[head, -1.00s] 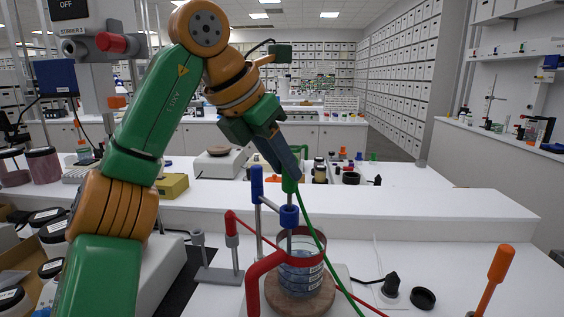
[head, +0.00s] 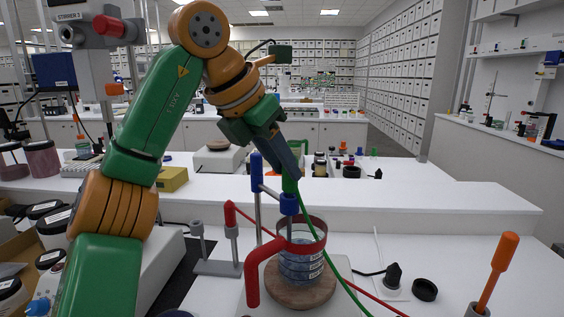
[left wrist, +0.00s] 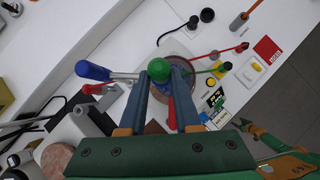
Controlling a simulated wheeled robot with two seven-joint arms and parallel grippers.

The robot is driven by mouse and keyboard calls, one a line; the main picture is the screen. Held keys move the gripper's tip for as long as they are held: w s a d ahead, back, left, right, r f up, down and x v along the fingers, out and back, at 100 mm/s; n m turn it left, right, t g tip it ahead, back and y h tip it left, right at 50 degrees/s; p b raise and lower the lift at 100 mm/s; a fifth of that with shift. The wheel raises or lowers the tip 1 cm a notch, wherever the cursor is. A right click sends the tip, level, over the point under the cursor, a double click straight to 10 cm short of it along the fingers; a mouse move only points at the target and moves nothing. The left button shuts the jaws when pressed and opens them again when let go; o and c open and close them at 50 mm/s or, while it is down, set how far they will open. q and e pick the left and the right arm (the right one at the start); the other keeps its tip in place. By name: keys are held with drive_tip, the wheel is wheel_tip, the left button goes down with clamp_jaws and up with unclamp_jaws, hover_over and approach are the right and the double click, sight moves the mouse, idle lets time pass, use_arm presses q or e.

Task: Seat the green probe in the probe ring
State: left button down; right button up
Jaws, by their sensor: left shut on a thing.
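The green probe (head: 290,184) is upright, its green head held in my left gripper (head: 293,173). The blue probe ring (head: 289,204) is directly under the green head, on an arm from the blue-topped post (head: 256,175). A thin metal shaft shows below the ring, inside the beaker (head: 302,258), so the probe appears to pass through it. The head's lower end looks very near the ring; I cannot tell whether they touch. In the left wrist view, the green head (left wrist: 158,69) is between the fingertips and hides most of what is below.
The beaker of bluish liquid stands on a round brown plate (head: 301,293). A red bent rod (head: 252,284) stands close in front. A green cable (head: 325,258) trails right. A grey stand (head: 218,267) is left; an orange-handled rod (head: 504,254) is right.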

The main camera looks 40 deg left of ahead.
use_arm(q)
drive_tip(key=shift+f+b, duration=0.3)
drive_tip(key=shift+f, duration=0.1)
drive_tip(key=c, duration=0.5)
unclamp_jaws()
drive_tip(key=shift+r, duration=0.1)
drive_tip(key=shift+c, duration=0.2)
drive_tip(key=p+v, duration=0.3)
drive_tip(key=v, duration=0.4)
drive_tip(key=shift+w, duration=0.1)
